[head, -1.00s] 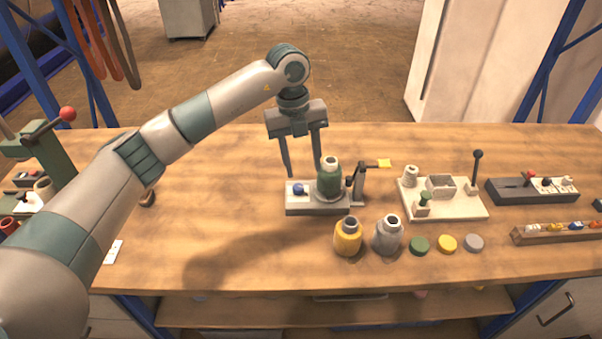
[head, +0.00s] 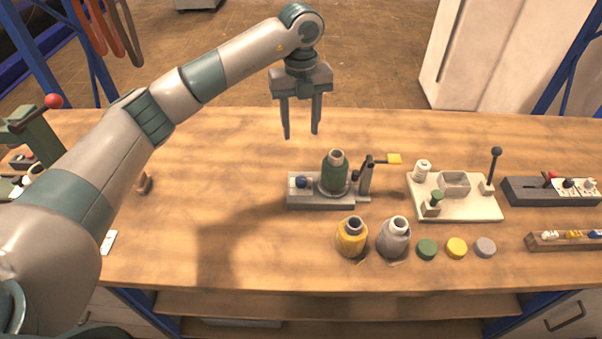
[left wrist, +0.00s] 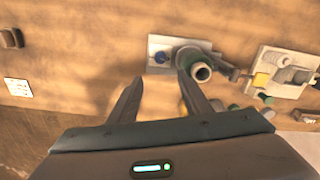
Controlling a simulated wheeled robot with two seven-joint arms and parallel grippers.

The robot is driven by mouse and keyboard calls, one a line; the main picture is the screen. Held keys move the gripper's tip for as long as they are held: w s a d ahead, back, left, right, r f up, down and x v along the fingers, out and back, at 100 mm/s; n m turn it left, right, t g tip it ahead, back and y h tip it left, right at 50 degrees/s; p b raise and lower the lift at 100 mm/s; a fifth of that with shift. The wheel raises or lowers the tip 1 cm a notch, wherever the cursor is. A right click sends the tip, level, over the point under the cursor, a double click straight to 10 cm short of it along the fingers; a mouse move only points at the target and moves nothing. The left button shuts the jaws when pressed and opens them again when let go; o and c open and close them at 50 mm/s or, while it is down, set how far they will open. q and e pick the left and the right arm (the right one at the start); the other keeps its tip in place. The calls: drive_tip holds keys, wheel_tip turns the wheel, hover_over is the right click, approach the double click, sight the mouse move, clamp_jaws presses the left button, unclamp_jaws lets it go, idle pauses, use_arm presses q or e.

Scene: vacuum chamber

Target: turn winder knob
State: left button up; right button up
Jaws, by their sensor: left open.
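My left gripper (head: 301,135) is open and empty, pointing down, above and apart from the winder. My right gripper is not in view.
A post with a yellow tab (head: 394,159) rises at the winder's right end. A yellow cone (head: 352,238) and a grey cone (head: 394,238) stand in front. A white fixture plate (head: 470,208) stands to the right. The table left of the winder is mostly clear.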

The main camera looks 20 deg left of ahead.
sight(301, 178)
use_arm(q)
wheel_tip(301, 178, down, 16)
drive_tip(key=p, duration=0.6)
drive_tip(key=shift+f, duration=0.1)
drive_tip(key=shift+f+p, duration=0.35)
drive_tip(key=shift+f, duration=0.25)
drive_tip(key=shift+c, duration=0.5)
drive_tip(key=c, duration=0.9)
